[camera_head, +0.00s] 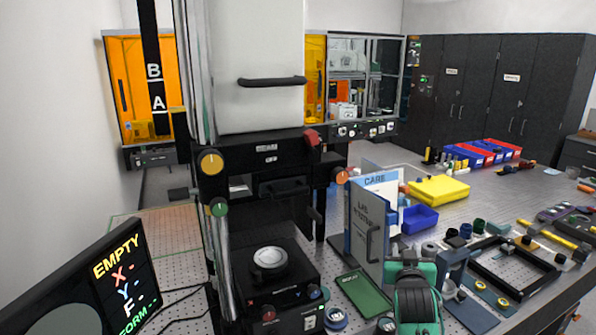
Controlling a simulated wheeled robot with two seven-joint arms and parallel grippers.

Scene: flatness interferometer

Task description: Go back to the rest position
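The interferometer stands in front of me as a tall instrument with a white upper housing (258,65) and a black handle. Its black lower stage carries a round silver disc (270,259); nothing is seen lying on the disc. A dark display (118,275) at lower left reads EMPTY, with X, Y, F and FORM lines showing dashes. My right gripper (408,268), teal and black, shows at the bottom, right of the stage and apart from it. I see nothing held in it, but its finger gap is unclear. My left gripper is not in view.
A grey upright case (365,237), a green mat (365,294) and a blue bin (420,219) are close to my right gripper. A yellow case (439,189), a black frame (497,281) and several small parts crowd the table's right side. Dark cabinets (510,90) stand behind.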

